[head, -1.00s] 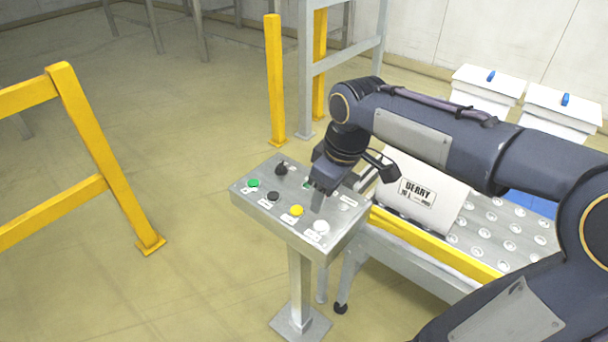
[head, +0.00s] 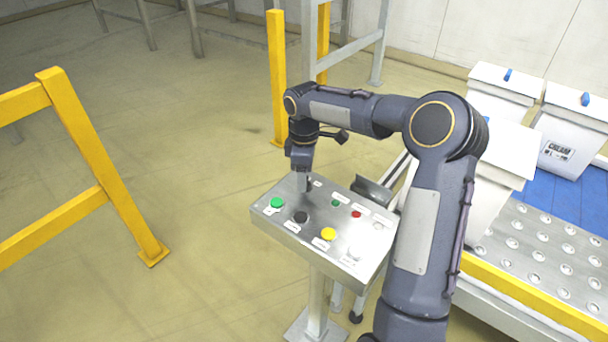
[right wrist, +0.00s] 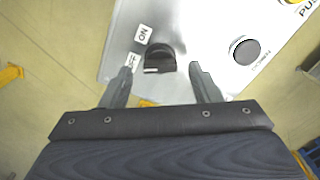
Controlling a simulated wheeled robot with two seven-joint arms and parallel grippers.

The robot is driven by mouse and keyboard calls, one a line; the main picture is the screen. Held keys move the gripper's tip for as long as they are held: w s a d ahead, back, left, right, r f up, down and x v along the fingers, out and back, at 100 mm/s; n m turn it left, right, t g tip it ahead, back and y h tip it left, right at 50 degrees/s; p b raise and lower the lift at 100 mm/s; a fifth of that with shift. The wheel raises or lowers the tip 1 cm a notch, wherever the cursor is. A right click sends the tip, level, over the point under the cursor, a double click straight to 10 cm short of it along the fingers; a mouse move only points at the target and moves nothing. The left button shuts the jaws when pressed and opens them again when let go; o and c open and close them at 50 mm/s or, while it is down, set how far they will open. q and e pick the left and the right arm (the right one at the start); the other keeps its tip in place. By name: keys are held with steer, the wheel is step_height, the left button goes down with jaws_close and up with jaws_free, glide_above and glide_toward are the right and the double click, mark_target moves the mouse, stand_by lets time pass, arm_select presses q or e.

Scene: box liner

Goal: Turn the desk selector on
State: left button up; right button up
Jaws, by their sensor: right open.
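The desk selector is a black knob (right wrist: 160,57) on the silver control panel, seen in the right wrist view. An ON label (right wrist: 143,34) and an OFF label (right wrist: 132,61) sit to its left. A white mark on the knob's lower edge lies nearer the OFF label. My right gripper (right wrist: 161,84) is open, its two fingers on either side just below the knob; contact is not visible. In the head view the right gripper (head: 303,183) points down at the far left part of the panel (head: 267,216) and hides the knob. My left gripper is not in view.
The panel also carries a green button (head: 277,202), a black one (head: 301,217), a yellow one (head: 328,234) and a red one (head: 356,213). A conveyor with white bins (head: 571,135) is at right. A yellow rail (head: 100,165) stands left.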

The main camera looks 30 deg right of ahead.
steer(key=shift+f, duration=0.45)
steer(key=c, duration=1)
steer(key=shift+m, duration=0.3)
steer(key=m, duration=0.5)
steer(key=shift+r+m, duration=0.1)
steer(key=shift+m, duration=0.2)
steer(key=m, duration=0.5)
steer(key=shift+d+m+p, duration=0.1)
steer(key=shift+m+p, duration=0.2)
